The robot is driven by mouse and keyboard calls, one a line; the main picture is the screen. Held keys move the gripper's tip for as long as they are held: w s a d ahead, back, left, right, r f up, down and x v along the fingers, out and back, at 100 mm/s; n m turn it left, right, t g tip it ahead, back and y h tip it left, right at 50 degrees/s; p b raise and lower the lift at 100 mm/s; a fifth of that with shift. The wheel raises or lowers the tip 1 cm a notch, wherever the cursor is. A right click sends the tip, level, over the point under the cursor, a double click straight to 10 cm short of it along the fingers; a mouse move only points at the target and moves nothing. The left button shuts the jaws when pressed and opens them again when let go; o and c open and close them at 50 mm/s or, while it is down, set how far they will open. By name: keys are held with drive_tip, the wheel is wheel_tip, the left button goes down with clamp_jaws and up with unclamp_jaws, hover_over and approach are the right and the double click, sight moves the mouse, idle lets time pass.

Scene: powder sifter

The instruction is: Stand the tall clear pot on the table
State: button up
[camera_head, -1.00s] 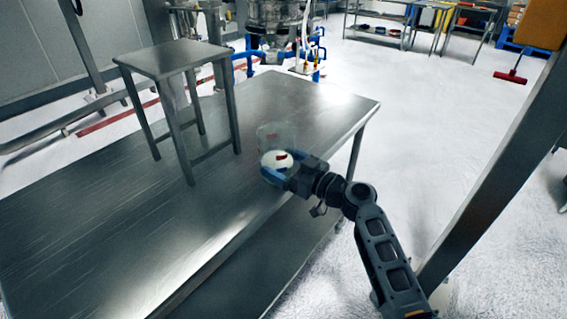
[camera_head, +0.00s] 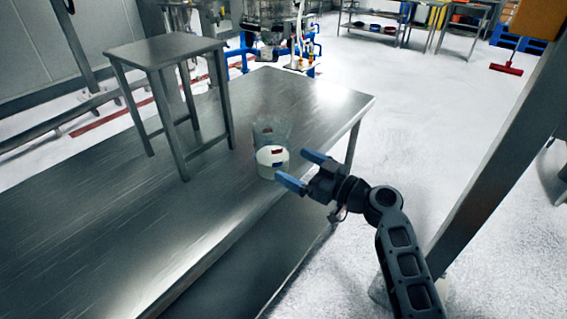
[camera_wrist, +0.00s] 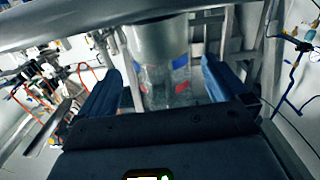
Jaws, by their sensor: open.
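The tall clear pot (camera_head: 271,132) is on the table (camera_head: 225,205), near its right-hand long edge. It is see-through in its far, upper part and whitish in its lower part, with small red and blue marks. It looks upright, but its clear walls make its base hard to make out. My gripper (camera_head: 302,169) is open and empty, just to the right of the pot and apart from it in the head view. In the wrist view, the pot (camera_wrist: 162,65) shows between and beyond the two blue fingers.
A metal stool (camera_head: 165,50) stands on the table to the left of the pot. A metal post (camera_head: 490,150) rises to the right of my arm. The table's front left and its far right corner are bare. Machinery (camera_head: 268,15) stands behind the table.

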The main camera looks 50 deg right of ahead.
drive_tip(key=s+b, duration=0.1)
drive_tip(key=s, duration=0.5)
